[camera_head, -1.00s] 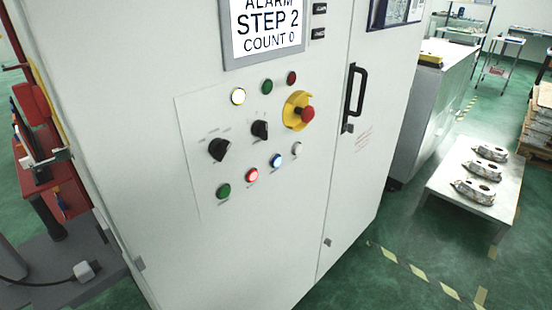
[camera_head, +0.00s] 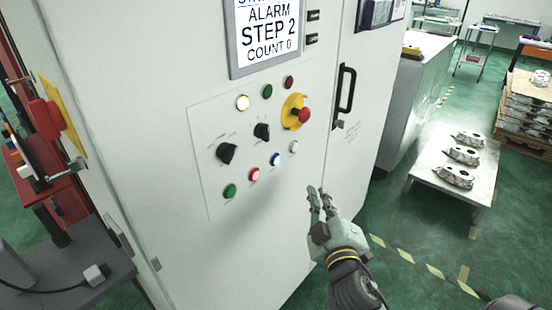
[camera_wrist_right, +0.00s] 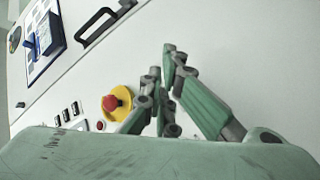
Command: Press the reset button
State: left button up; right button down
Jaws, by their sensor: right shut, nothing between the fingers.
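The control panel (camera_head: 207,142) on the cabinet front carries a lower row of buttons: green (camera_head: 230,191), lit red (camera_head: 255,175), lit blue (camera_head: 276,160) and white (camera_head: 294,147). Their labels are too small to read, so I cannot tell by text which is reset. My right gripper (camera_head: 318,192) is shut and empty, below and to the right of this row, apart from the buttons. In the right wrist view its fingers (camera_wrist_right: 167,70) stand before the cabinet's pale face, and the lower buttons are hidden. My left gripper is not in view.
A red emergency stop on a yellow collar (camera_head: 296,112) sits above the row; it also shows in the wrist view (camera_wrist_right: 118,103). Two black selectors (camera_head: 227,153) (camera_head: 262,131) are nearby. A black door handle (camera_head: 344,90) juts out at right. The screen (camera_head: 268,35) reads ALARM STEP 2 COUNT 0.

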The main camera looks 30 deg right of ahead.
aim_at(276, 160)
jog(key=r, duration=0.1)
jog(key=s+r, duration=0.1)
jog(key=r, duration=0.1)
jog(key=shift+d+r+h, duration=0.15)
jog(key=shift+r+h, duration=0.15)
jog(key=shift+h, duration=0.1)
jog(key=shift+t, duration=0.3)
jog(key=w+a, duration=0.3)
jog(key=w, duration=0.5)
jog(key=shift+a, duration=0.2)
jog(key=shift+w, duration=0.25)
dwell(0.8)
jog(key=shift+w+a, duration=0.15)
jog(key=shift+w, duration=0.1)
jog(key=shift+w+a, duration=0.2)
jog(key=shift+w, duration=0.2)
dwell(0.6)
dwell(0.4)
jog(key=shift+s+d, duration=0.3)
jog(key=shift+s, duration=0.5)
